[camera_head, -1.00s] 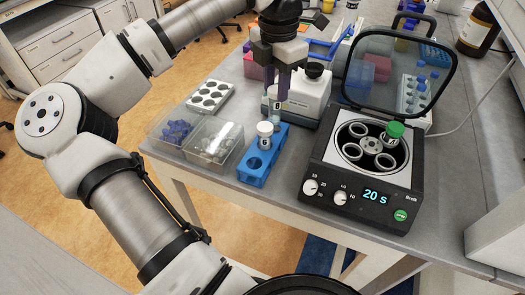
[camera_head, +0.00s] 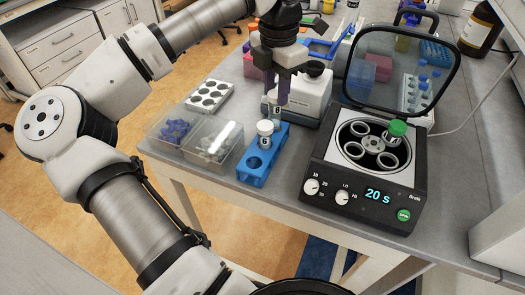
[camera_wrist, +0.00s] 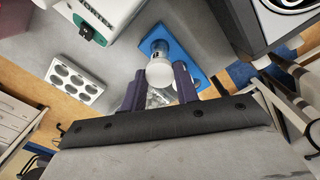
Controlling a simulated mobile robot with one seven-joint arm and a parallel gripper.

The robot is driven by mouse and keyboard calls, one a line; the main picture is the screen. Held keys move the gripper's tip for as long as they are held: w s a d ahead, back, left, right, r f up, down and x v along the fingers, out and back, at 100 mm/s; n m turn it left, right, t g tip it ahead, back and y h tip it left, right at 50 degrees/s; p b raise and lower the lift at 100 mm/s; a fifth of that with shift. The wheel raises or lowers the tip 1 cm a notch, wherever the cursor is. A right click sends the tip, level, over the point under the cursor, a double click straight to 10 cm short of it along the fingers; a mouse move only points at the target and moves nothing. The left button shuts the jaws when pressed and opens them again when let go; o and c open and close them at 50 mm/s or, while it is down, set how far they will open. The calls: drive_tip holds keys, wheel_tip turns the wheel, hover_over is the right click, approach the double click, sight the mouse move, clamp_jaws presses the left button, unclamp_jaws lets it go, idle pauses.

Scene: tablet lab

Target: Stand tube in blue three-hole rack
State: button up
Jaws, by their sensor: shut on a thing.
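The blue three-hole rack (camera_head: 252,178) stands near the front edge of the bench, left of the centrifuge. A white-capped tube (camera_head: 265,129) stands upright in its middle hole; the front hole is empty. My gripper (camera_head: 276,96) is shut on a clear labelled tube (camera_head: 276,112), held roughly upright over the rear end of the rack. I cannot tell whether its bottom is inside the rear hole. In the wrist view, the clear tube (camera_wrist: 160,98) shows between the purple fingers, with a white cap (camera_wrist: 160,72) in front of the rack (camera_wrist: 178,45).
A centrifuge (camera_head: 328,208) with its lid open and a green-capped tube (camera_head: 397,129) stands right of the rack. Clear bins (camera_head: 213,140) and a white holed plate (camera_head: 209,96) lie left. A white device (camera_head: 312,98) stands close behind the rack.

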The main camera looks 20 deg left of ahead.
drive_tip(key=shift+f+b, duration=0.5)
drive_tip(key=shift+f, duration=0.15)
drive_tip(key=shift+f+b, duration=0.35)
drive_tip(key=shift+f, duration=0.1)
drive_tip(key=shift+f, duration=0.15)
idle(0.4)
drive_tip(key=shift+f+b, duration=0.6)
drive_tip(key=shift+b, duration=0.05)
drive_tip(key=o, duration=0.9)
